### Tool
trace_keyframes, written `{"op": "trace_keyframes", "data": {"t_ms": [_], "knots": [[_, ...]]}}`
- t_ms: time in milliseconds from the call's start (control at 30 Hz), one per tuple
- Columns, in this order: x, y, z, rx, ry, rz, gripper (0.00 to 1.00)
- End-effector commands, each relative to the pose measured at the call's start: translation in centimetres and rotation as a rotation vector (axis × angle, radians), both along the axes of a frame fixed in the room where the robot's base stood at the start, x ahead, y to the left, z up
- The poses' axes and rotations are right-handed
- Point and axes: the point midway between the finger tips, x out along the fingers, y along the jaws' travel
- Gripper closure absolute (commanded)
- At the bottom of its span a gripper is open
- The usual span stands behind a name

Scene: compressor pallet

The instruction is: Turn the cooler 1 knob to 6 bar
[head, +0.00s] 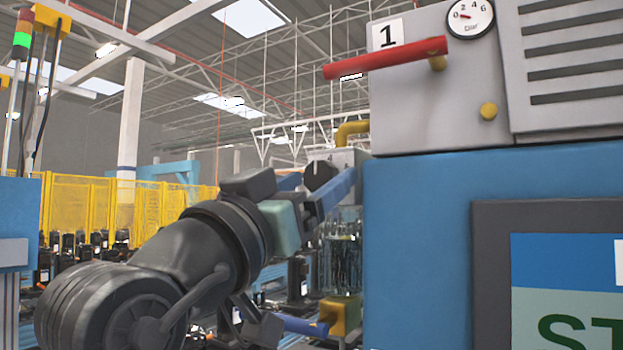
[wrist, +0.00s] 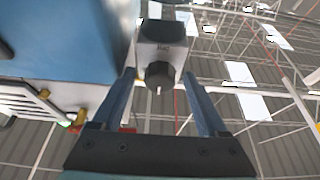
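The black cooler knob (head: 320,175) sits on a pale regulator block (head: 345,157) with a clear bowl (head: 343,250) below it. In the wrist view the knob (wrist: 159,76), with a pale mark on its face, lies between my two blue fingertips. My gripper (head: 322,184) is open at the knob, with visible gaps beside it in the wrist view (wrist: 157,74). I cannot tell how deep the knob sits between the fingers. The round gauge (head: 471,18) on the grey machine marked 1 has its red needle near 0.
The blue cabinet (head: 415,250) stands close to the right of my gripper. A red-handled lever (head: 385,58) sticks out above it, and a yellow pipe (head: 351,130) rises behind the regulator. A yellow fence (head: 85,205) stands far left.

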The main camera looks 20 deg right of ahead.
Motion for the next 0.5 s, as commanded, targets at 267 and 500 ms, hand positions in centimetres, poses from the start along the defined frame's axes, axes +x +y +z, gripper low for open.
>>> {"op": "trace_keyframes", "data": {"t_ms": [267, 500], "knots": [[-0.03, 0.04, 0.02, 0.000, 0.000, 0.000, 0.72], [-0.03, 0.05, 0.02, 0.000, 0.000, 0.000, 1.00]]}}
